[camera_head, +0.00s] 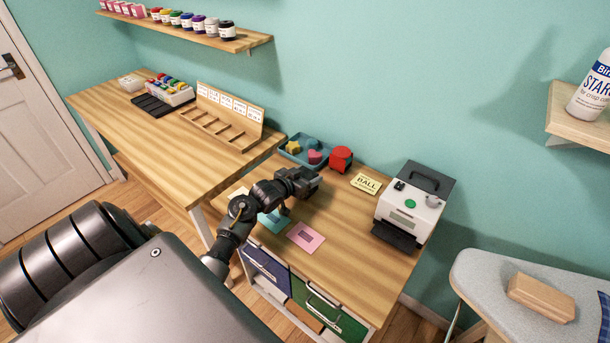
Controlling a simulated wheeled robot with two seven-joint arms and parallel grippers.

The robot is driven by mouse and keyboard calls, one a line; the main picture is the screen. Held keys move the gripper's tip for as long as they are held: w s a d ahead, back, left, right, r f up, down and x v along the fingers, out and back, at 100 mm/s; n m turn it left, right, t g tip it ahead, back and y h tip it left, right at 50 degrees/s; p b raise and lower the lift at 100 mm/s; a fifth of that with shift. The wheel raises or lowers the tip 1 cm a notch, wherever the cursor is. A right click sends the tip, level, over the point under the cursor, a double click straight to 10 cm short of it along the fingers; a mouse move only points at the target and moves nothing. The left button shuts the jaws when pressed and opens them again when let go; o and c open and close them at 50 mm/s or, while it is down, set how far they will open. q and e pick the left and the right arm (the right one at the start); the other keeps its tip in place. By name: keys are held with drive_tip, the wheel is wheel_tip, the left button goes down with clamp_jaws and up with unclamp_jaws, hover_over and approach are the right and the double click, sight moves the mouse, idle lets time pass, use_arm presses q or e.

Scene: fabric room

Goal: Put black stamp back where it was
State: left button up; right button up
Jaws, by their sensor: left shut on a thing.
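My left gripper (285,209) reaches over the small table from the left, low above a teal sheet (273,221). It is shut on a small dark thing, most likely the black stamp, which my own arm and gripper largely hide. No other black stamp can be made out. A blue tray (292,157) behind the gripper holds a yellow shape (293,147) and a pink shape (314,157). A pink sheet (305,237) with a darker rectangle lies in front of the gripper. My right gripper is not in view.
A red object (341,158) and a yellow card (366,184) lie behind the gripper. A black-and-white machine (410,205) stands at right. The higher left table holds a wooden rack (222,120). The tabletop between the pink sheet and machine is clear.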

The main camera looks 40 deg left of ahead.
use_arm(q)
drive_tip(key=shift+f, duration=0.35)
drive_tip(key=shift+f, duration=0.1)
drive_tip(key=o, duration=1)
drive_tip(key=shift+s, duration=0.1)
drive_tip(key=v, duration=1.2)
drive_tip(key=shift+b, duration=0.35)
